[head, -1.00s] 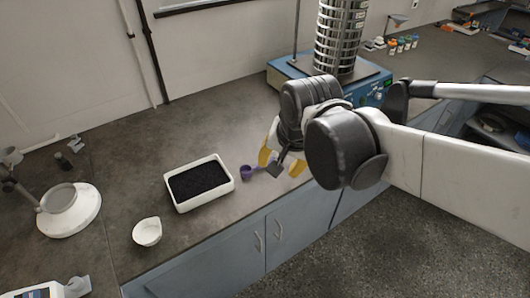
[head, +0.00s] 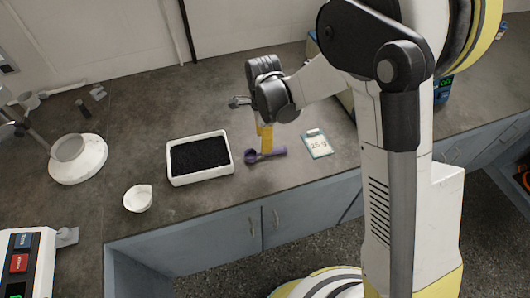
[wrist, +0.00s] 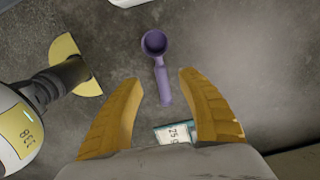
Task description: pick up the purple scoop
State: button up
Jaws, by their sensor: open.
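The purple scoop (head: 266,155) lies on the grey bench, just right of the white tray in the head view. Its round bowl is toward the tray and its handle points right. In the wrist view the scoop (wrist: 162,72) has its bowl ahead of the fingertips. Its handle runs back into the gap between the fingers. My gripper (head: 265,143) points down over the scoop in the head view. In the wrist view my gripper (wrist: 159,80) is open, with one yellow finger on each side of the handle and nothing held. Its exact height above the bench is unclear.
A white tray of black grains (head: 228,166) is left of the scoop. A "25 g" card (head: 317,146) lies to the right. A small white bowl (head: 138,199) and a white round stand (head: 88,160) are farther left. The bench's front edge is close to the scoop.

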notch_tip(320, 180, down, 7)
jog(key=b, duration=0.3)
jog(key=shift+f, duration=0.1)
grip_shut()
